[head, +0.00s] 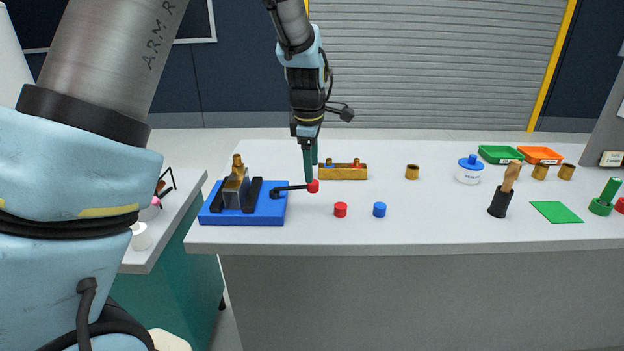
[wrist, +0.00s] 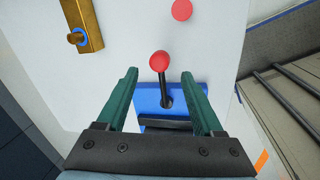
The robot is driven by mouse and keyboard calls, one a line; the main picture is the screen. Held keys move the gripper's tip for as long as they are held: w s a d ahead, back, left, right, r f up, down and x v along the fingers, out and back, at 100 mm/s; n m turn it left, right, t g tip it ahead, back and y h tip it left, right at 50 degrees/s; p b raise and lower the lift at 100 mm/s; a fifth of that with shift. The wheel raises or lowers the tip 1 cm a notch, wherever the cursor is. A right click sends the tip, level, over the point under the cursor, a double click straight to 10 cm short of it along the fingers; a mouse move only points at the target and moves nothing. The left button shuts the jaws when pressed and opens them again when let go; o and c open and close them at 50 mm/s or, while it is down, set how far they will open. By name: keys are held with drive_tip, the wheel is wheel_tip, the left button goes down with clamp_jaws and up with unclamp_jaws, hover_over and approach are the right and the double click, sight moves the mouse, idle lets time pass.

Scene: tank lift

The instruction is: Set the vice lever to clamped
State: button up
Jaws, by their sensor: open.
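The vice (head: 237,190) sits on a blue base (head: 217,218) at the left end of the white table, with a brass part on top. Its lever (head: 292,188) is a dark rod sticking out to the right and ending in a red ball knob (head: 313,187). My gripper (head: 310,178) points down at the knob. In the wrist view the green fingers of my gripper (wrist: 158,75) are open, one on each side of the lever, and the red knob (wrist: 159,61) lies between and just beyond their tips. I cannot tell whether a finger touches the lever.
A brass block (head: 343,172) with small pegs stands just behind my gripper. A red cylinder (head: 340,210) and a blue cylinder (head: 379,210) stand in front to the right. A brass cup (head: 412,172), a white jar (head: 469,172) and a black holder (head: 499,204) are farther right.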

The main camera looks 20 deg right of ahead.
drive_tip(key=shift+w+d+f+p, duration=0.1)
drive_tip(key=shift+w+f+p, duration=0.1)
drive_tip(key=shift+f, duration=0.7)
drive_tip(key=shift+w+d+f+p, duration=0.1)
drive_tip(key=shift+f+p, duration=0.1)
drive_tip(key=shift+f, duration=0.75)
drive_tip(key=shift+w+d+f+p, duration=0.1)
drive_tip(key=shift+w+f+p, duration=0.1)
drive_tip(key=shift+f, duration=0.7)
drive_tip(key=shift+c, duration=0.2)
clamp_jaws()
